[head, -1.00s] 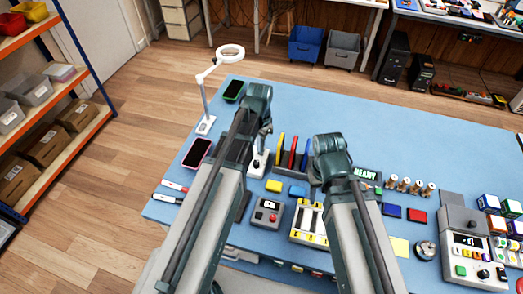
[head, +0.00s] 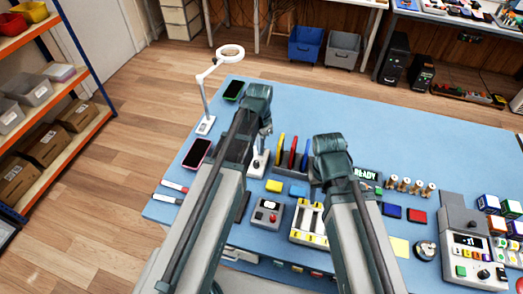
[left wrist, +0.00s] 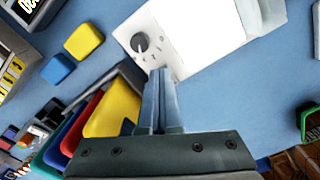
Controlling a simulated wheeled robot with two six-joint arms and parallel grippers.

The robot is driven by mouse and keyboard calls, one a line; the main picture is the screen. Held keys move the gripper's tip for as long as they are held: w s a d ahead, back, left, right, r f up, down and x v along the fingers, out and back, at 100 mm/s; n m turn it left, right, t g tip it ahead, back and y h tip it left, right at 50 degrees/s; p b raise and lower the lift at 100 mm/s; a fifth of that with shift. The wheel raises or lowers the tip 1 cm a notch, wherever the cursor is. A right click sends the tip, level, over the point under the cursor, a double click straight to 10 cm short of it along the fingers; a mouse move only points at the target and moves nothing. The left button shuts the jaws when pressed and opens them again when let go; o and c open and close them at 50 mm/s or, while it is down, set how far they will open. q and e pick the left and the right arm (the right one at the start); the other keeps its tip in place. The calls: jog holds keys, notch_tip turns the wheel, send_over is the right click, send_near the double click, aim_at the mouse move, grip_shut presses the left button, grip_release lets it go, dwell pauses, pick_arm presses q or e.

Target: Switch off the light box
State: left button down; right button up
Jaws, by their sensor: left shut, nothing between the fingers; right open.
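The light box (left wrist: 195,30) is a white box with a bright, glowing panel, in the upper middle of the left wrist view. Its end face carries a dark round knob (left wrist: 140,42) and small markings. My left gripper (left wrist: 160,72) is shut and empty, its fingertips at the edge of that end face, just beside the knob. I cannot tell whether they touch it. In the head view my left arm hides most of the light box. My right gripper is hidden behind its own arm in the head view.
A rack with yellow, red and blue plates (left wrist: 112,108) stands close to my left gripper. Yellow (left wrist: 84,40) and blue (left wrist: 58,69) blocks lie nearby. A magnifier lamp (head: 229,54) and phones (head: 196,153) stand at the table's left. The far middle of the blue table (head: 380,125) is clear.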

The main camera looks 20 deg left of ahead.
pick_arm(q)
jog(key=shift+f+b, duration=1)
pick_arm(e)
jog(key=shift+f, duration=1)
pick_arm(q)
jog(key=shift+r, duration=0.15)
pick_arm(e)
jog(key=shift+r, duration=0.15)
pick_arm(q)
notch_tip(320, 180, up, 7)
jog(key=p, duration=0.7)
pick_arm(e)
notch_tip(320, 180, up, 7)
